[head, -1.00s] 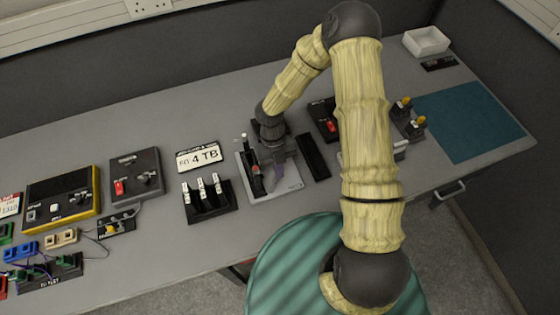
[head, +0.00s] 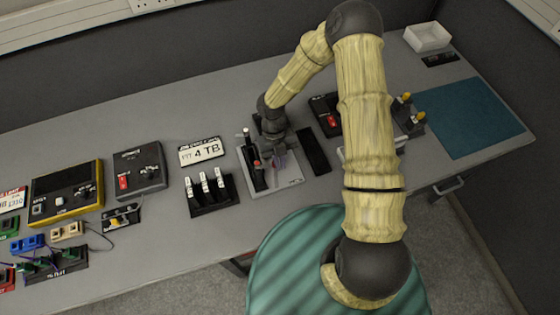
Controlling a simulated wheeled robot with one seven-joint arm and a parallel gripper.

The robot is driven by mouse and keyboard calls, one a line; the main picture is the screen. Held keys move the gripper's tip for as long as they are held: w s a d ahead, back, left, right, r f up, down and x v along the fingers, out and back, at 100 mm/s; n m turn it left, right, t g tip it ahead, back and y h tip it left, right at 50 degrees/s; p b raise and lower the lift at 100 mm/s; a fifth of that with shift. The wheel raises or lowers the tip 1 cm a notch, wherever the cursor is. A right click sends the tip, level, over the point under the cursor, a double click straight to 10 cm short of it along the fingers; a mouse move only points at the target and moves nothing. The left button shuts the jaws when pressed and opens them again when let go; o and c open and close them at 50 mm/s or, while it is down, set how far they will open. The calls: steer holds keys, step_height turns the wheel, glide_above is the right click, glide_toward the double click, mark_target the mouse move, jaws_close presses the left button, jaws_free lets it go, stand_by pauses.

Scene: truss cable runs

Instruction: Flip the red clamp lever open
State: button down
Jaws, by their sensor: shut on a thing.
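The clamp stands on a light grey plate (head: 290,182) in the middle of the bench, with a dark upright body along the plate's left side. The red clamp lever (head: 257,163) shows as a small red end beside my gripper (head: 268,162). My gripper is low over the plate, pointing down, with its jaws shut at the lever. The jaws and wrist hide most of the lever, so its exact angle cannot be told.
A black switch block (head: 210,192) with several white-tipped levers stands left of the plate. A "4 TB" sign (head: 201,151) lies behind it. A black strip (head: 314,151) lies close on the right. A teal mat (head: 470,118) lies clear at far right.

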steer(key=shift+w+r, duration=0.2)
steer(key=shift+w, duration=0.4)
steer(key=s+a+p+v, duration=0.1)
steer(key=p+v, duration=0.7)
steer(key=v, duration=0.1)
steer(key=shift+s+r, duration=0.25)
steer(key=shift+s, duration=0.05)
steer(key=shift+a, duration=0.15)
steer(key=s+d+r+n+t+b, duration=0.1)
steer(key=d+r+n, duration=0.4)
steer(key=n, duration=0.6)
steer(key=s+d+r+n+t, duration=0.3)
steer(key=s+d+r+n, duration=0.1)
steer(key=r+n, duration=0.5)
steer(key=s+d+r+n+t+y+b, duration=0.1)
steer(key=d+r+n, duration=0.5)
steer(key=n, duration=0.6)
steer(key=shift+s+d+r+n+t+b, duration=0.15)
steer(key=shift+s+r+n+t+b, duration=0.2)
steer(key=shift+s+r+t, duration=0.5)
